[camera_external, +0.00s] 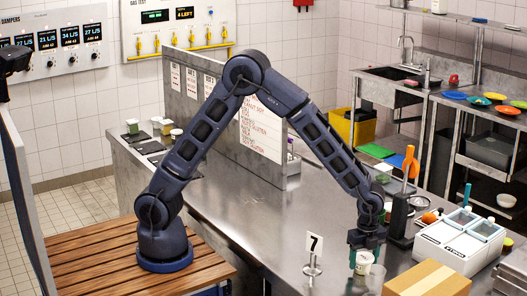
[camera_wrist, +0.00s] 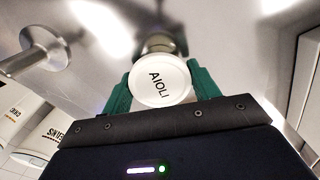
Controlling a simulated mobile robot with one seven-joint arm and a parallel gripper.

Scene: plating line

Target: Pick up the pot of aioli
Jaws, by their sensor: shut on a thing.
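The pot of aioli (camera_external: 364,261) is a small white pot at the front right of the steel counter in the external view. In the wrist view its round white lid, lettered AIOLI, faces the camera, and the pot of aioli (camera_wrist: 160,82) sits between the two green fingers. My gripper (camera_external: 365,243) points down over it and also shows in the wrist view (camera_wrist: 160,90). The fingers are shut on the pot's sides. I cannot tell whether the pot's base touches the counter.
A number 7 table stand (camera_external: 313,252) stands just left of the pot. A cardboard box (camera_external: 427,279) is close in front, to the right. A white container with lidded compartments (camera_external: 452,243) and a dark stand with an orange-topped tool (camera_external: 402,213) are to the right. The counter's middle (camera_external: 265,215) is clear.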

